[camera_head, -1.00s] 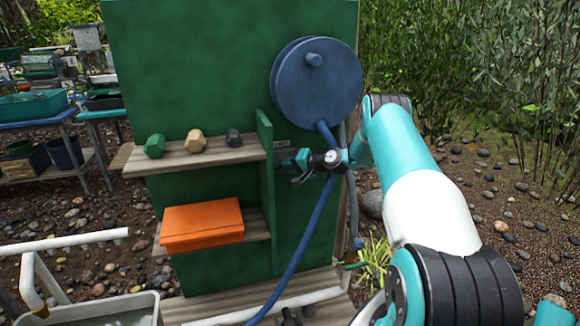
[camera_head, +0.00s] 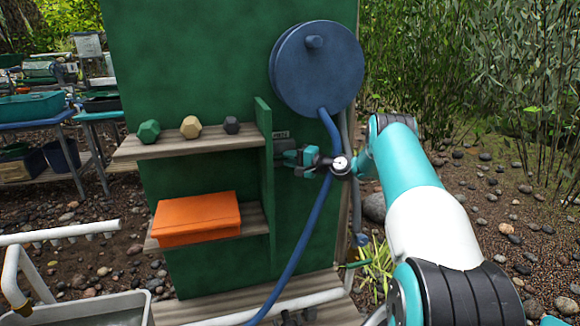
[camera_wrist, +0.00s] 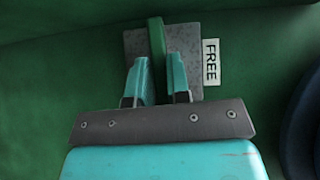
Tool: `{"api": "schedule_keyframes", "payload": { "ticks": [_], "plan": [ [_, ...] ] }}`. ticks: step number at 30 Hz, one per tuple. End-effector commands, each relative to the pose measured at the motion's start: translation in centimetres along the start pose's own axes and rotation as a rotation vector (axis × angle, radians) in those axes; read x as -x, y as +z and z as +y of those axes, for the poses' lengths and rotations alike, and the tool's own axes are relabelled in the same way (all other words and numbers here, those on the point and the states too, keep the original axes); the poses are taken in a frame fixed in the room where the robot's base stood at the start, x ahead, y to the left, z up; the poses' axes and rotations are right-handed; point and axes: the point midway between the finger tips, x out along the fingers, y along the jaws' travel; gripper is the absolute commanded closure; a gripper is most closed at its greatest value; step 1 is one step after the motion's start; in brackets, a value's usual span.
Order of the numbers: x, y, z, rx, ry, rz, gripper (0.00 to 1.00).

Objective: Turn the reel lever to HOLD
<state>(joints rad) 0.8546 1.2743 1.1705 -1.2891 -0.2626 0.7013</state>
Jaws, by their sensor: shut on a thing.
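The blue hose reel (camera_head: 317,68) is mounted high on the green panel, with a blue hose (camera_head: 314,220) running down from it. My gripper (camera_head: 292,157) is at the panel below the reel, beside the shelf's upright divider. In the wrist view, the green reel lever (camera_wrist: 156,38) stands between the two teal fingers of my gripper (camera_wrist: 160,75), which are shut on it. The lever lies across a grey plate (camera_wrist: 185,50), roughly upright in that picture. A white label reading FREE (camera_wrist: 211,62) is right of the plate. No HOLD label is visible.
The upper shelf (camera_head: 190,145) holds a green, a tan and a dark polyhedral piece. An orange box (camera_head: 197,219) sits on the lower shelf. The divider (camera_head: 264,150) stands close left of my gripper. The blue hose passes close by my wrist.

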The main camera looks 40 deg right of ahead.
Motion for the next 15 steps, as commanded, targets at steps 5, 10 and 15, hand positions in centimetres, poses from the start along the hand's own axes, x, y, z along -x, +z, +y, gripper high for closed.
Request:
{"api": "schedule_keyframes", "payload": {
  "ticks": [5, 10, 15],
  "plan": [
    [0.07, -0.05, 0.38, -0.038, -0.036, 0.002, 1.00],
    [0.07, -0.05, 0.28, -0.052, -0.049, 0.003, 1.00],
    [0.08, -0.05, 0.23, -0.055, -0.050, 0.003, 1.00]
  ]
}}
